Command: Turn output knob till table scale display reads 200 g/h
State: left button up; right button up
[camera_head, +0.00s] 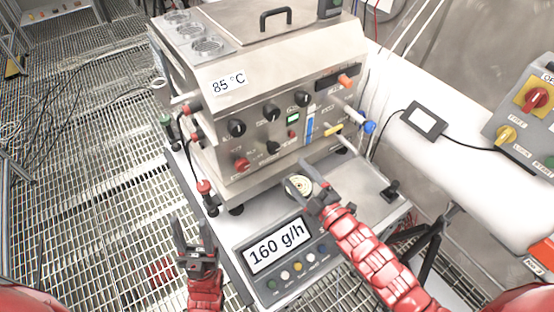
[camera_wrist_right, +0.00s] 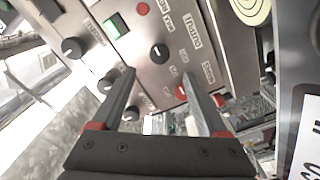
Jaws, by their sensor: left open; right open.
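The output knob (camera_head: 272,147) is a black dial low on the front of the steel machine (camera_head: 290,65). It also shows in the right wrist view (camera_wrist_right: 160,53), with its printed label beside it. The table scale display (camera_head: 277,246) reads 160 g/h. My right gripper (camera_head: 297,176) is open in front of the machine, over the scale. In the right wrist view its fingers (camera_wrist_right: 159,76) are apart and point toward the output knob, with nothing visibly held; contact with the knob cannot be told. My left gripper (camera_head: 193,232) is open and empty, left of the display.
A red knob (camera_head: 242,165) sits beside the output knob, and a row of black knobs (camera_head: 271,113) runs above. A round cream dish (camera_head: 299,186) is partly behind my right gripper. Red-capped fittings (camera_head: 204,187) stick out at the machine's left. Grating floor (camera_head: 110,170) is open to the left.

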aim_at(275, 150)
jog(key=b+x, duration=0.4)
jog(key=x, duration=0.5)
jog(key=shift+w+a, duration=0.25)
jog(key=shift+w, duration=0.05)
jog(key=shift+r, duration=0.1)
